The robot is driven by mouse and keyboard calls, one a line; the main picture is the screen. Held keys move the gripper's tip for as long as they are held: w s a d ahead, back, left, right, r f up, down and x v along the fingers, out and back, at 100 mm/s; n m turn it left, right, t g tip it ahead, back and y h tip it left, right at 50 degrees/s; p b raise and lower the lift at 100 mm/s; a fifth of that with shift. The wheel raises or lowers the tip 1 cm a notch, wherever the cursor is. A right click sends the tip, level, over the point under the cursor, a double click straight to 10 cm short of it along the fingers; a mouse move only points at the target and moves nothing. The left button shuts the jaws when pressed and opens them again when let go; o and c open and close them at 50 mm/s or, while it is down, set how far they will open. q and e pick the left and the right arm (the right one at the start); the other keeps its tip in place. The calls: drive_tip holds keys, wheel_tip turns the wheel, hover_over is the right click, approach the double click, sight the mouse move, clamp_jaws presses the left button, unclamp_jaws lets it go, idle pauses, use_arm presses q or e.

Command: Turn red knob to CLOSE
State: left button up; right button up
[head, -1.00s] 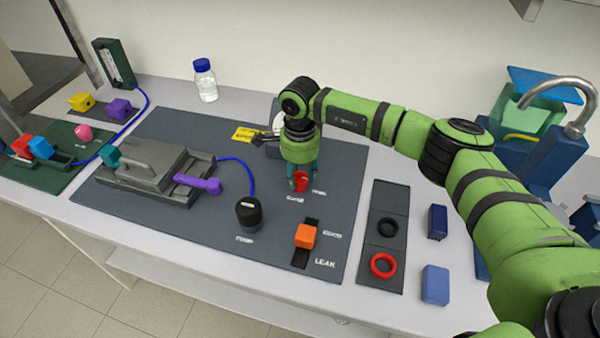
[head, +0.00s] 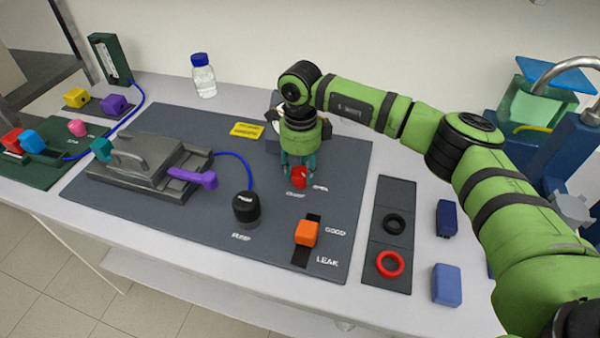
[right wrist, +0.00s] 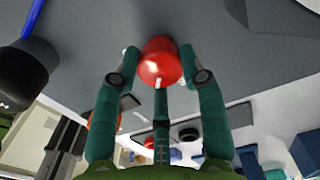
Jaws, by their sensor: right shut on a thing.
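The red knob (head: 299,177) sits on the dark grey mat, with white labels beside it that are too small to read surely. It also shows in the right wrist view (right wrist: 160,62), with a pale mark on its near side. My right gripper (head: 299,172) points down at the knob, its teal fingers shut around it. In the right wrist view the fingers (right wrist: 160,70) lie on both sides of the knob, with a third below it. My left gripper is not in view.
A black pump bulb (head: 246,207) and a grey clamp rig (head: 140,168) with a purple handle are to the left. A gauge stands partly hidden behind my gripper. Red and black rings (head: 390,263) lie at right.

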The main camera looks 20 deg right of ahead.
sight(301, 172)
drive_tip(key=m+b, duration=0.1)
drive_tip(key=m, duration=0.2)
drive_tip(key=m+b, duration=0.1)
drive_tip(key=m, duration=0.1)
drive_tip(key=shift+f+m+b, duration=0.25)
drive_tip(key=shift+m+b, duration=0.05)
drive_tip(key=shift+b, duration=0.05)
drive_tip(key=m+b, duration=0.1)
drive_tip(key=m, duration=0.3)
drive_tip(key=shift+s+m+b, duration=0.1)
drive_tip(key=shift+m+b, duration=0.25)
drive_tip(key=shift+m, duration=0.05)
drive_tip(key=o, duration=1.2)
drive_tip(key=shift+c, duration=0.2)
drive_tip(key=shift+r, duration=0.1)
drive_tip(key=shift+r, duration=0.1)
drive_tip(key=shift+r, duration=0.25)
wheel_tip(301, 172, up, 11)
drive_tip(key=shift+r, duration=0.2)
